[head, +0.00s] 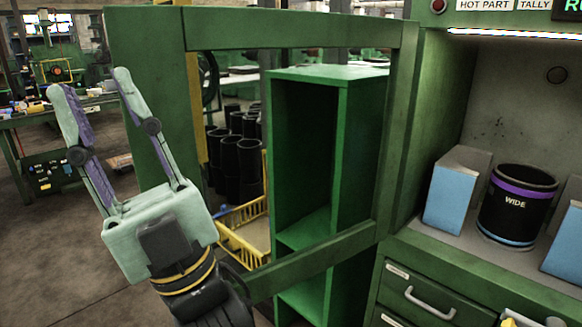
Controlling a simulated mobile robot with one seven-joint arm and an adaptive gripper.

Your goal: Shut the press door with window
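The press door (290,33) is a green frame around a large window. It stands swung open to the left of the press opening, hinged near the press's left side (438,105). Through the window I see a green shelf unit behind it. My gripper (91,80) is at the left of the head view, its two fingers spread apart and pointing up with nothing between them. It is in front of the door's wide left edge panel; one finger overlaps that panel in the picture. I cannot tell whether it touches the door.
Inside the press, a black sleeve (512,213) marked WIDE, with a purple band, stands between blue-faced blocks (455,200). Drawers (430,292) with handles lie below. Behind the door are a green shelf unit (310,75), a yellow basket (243,215) and several black sleeves (240,165).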

